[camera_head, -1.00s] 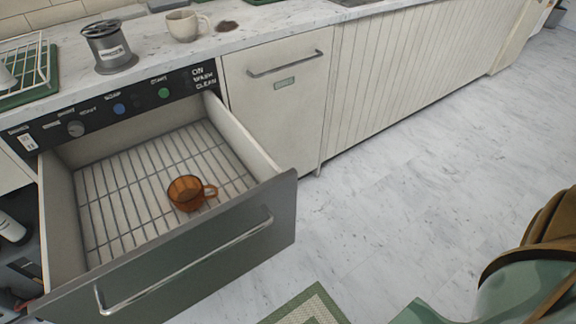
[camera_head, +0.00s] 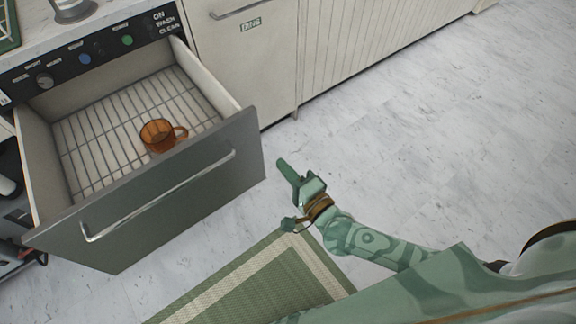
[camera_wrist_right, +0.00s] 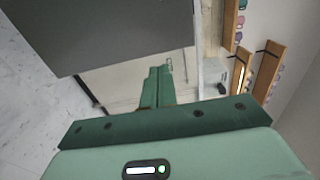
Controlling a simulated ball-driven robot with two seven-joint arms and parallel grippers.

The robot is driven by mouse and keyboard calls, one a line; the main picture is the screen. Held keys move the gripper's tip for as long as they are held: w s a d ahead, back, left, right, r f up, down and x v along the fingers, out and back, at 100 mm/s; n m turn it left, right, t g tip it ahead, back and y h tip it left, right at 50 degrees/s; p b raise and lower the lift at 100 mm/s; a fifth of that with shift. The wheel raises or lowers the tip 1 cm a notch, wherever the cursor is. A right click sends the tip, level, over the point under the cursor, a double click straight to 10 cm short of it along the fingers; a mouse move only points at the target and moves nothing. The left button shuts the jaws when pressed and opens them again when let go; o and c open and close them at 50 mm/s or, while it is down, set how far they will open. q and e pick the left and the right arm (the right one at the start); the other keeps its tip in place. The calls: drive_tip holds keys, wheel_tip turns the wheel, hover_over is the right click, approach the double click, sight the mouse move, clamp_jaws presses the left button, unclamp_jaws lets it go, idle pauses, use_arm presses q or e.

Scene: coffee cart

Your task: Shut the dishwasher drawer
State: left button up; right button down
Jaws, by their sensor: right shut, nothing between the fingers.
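The dishwasher drawer (camera_head: 185,195) is pulled out from under the counter, with a grey front and a long silver handle (camera_head: 160,200). A wire rack lines it, and an amber cup (camera_head: 160,135) sits upright on the rack. My right gripper (camera_head: 281,165) is shut and empty, to the right of the drawer front and apart from it. In the right wrist view the shut fingers (camera_wrist_right: 156,88) point ahead, and the grey drawer front (camera_wrist_right: 110,32) shows at upper left. My left gripper is not in view.
The control panel (camera_head: 90,58) with knobs runs above the drawer. A cabinet door (camera_head: 245,70) stands closed to the right. A green mat (camera_head: 260,280) lies on the floor before the drawer. The marble floor (camera_head: 400,130) at right is clear.

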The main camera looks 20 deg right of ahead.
sight(253, 132)
drive_tip(key=b+x, duration=0.2)
drive_tip(key=x, duration=0.8)
drive_tip(key=shift+f, duration=0.2)
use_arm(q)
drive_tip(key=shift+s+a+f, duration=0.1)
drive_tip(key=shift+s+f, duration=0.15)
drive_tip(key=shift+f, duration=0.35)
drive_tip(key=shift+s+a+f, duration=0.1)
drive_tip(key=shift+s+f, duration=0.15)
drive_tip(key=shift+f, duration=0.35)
use_arm(e)
drive_tip(key=shift+w+a+r, duration=0.1)
drive_tip(key=shift+w+a, duration=0.05)
drive_tip(key=shift+w, duration=0.35)
drive_tip(key=shift+w, duration=0.1)
